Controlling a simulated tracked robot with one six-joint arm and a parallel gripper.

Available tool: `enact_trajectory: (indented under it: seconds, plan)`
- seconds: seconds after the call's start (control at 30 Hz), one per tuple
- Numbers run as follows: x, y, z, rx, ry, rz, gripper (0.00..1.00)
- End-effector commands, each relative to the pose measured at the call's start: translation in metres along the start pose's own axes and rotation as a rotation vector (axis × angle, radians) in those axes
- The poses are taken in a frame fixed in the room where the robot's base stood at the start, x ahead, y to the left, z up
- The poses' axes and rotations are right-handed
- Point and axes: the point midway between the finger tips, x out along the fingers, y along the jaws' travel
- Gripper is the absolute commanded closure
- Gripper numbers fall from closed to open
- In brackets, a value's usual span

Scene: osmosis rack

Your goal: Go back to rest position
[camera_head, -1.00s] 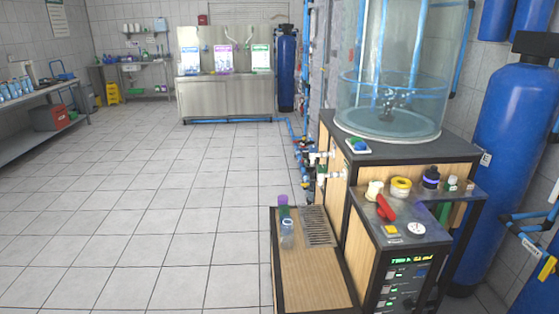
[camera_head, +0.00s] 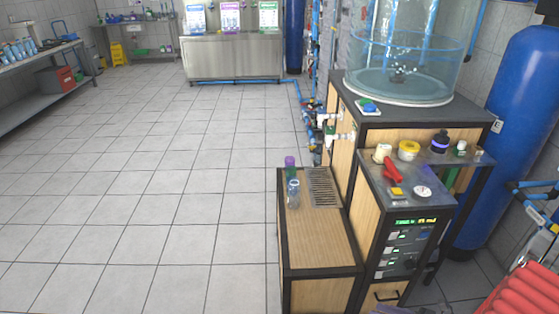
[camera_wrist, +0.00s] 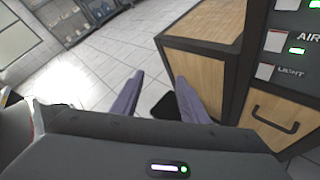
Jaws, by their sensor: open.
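My gripper (camera_wrist: 160,78) shows in the wrist view with its two grey-purple fingers spread apart and nothing between them. It points toward the floor, in front of the wooden lower cabinet (camera_wrist: 196,72) of the rack. The fingertips overlap that cabinet's lower edge in the picture; I cannot tell how far away it is. In the head view I cannot clearly make out the gripper.
The osmosis rack (camera_head: 320,238) stands right of centre, with a clear bottle (camera_head: 293,194), a purple-capped bottle (camera_head: 290,162) and a red-handled item (camera_head: 392,170) on it. A blue tank (camera_head: 505,125) stands behind. The tiled floor (camera_head: 150,200) at left is clear.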

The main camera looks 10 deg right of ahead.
Motion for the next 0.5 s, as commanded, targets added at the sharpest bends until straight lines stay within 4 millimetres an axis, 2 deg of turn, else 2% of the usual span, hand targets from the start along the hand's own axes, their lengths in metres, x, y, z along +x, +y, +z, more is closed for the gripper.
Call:
enact_trajectory:
  seconds: [0.03, 0.5]
  plan:
    - [0.0, 0.009, 0.008, -0.06, 0.038, 0.024, 0.6]
    - [-0.007, 0.086, 0.053, -0.578, 0.346, 0.257, 0.6]
